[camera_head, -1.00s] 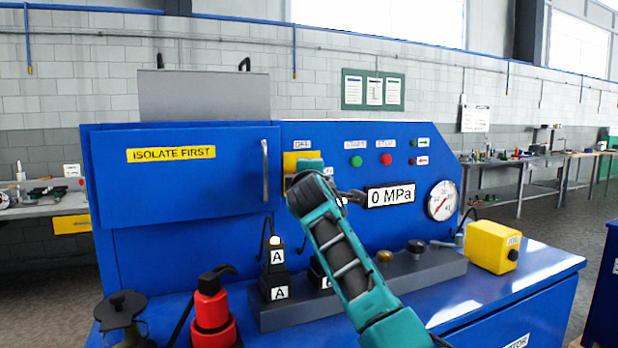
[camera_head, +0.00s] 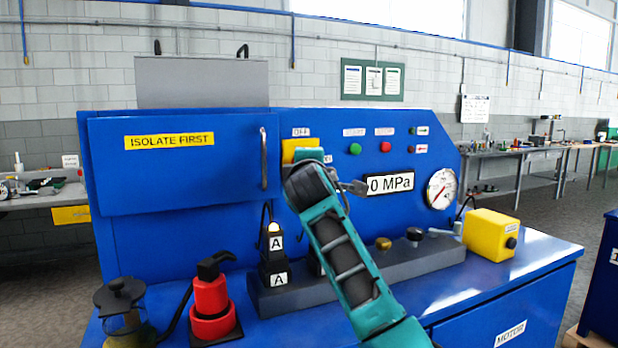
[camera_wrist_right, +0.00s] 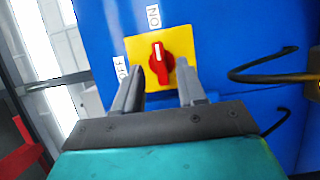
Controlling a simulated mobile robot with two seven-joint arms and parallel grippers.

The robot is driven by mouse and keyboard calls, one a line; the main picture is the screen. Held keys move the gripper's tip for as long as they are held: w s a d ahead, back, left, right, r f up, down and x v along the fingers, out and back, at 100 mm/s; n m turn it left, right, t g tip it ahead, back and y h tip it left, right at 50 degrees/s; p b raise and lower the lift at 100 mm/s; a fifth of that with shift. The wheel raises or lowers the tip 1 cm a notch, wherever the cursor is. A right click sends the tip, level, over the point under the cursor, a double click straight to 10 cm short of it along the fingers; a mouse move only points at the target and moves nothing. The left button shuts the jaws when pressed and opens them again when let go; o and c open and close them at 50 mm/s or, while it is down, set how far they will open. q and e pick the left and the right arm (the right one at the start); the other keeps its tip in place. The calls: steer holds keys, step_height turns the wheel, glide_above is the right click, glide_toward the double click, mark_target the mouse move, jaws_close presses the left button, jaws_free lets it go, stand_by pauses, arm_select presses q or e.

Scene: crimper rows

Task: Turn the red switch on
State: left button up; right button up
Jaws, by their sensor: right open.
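The red switch (camera_wrist_right: 161,63) sits on a square yellow plate (camera_wrist_right: 185,41) on the blue panel. In the right wrist view its handle and white mark point up at the ON label (camera_wrist_right: 153,17); the OFF label (camera_wrist_right: 121,68) is at the left. In the head view my teal right arm covers the switch, and only part of the yellow plate (camera_head: 290,149) shows. My left gripper is not in view.
Right of the switch are a green button (camera_head: 354,149), a red button (camera_head: 385,147), a 0 MPa display (camera_head: 400,182) and a round gauge (camera_head: 441,189). A blue ISOLATE FIRST door (camera_head: 185,180) is at left. A black cable (camera_wrist_right: 262,74) loops near my gripper.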

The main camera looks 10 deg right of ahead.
steer(key=s+a+b, duration=0.1)
steer(key=s, duration=0.8)
steer(key=shift+s+a, duration=0.15)
steer(key=shift+a, duration=0.25)
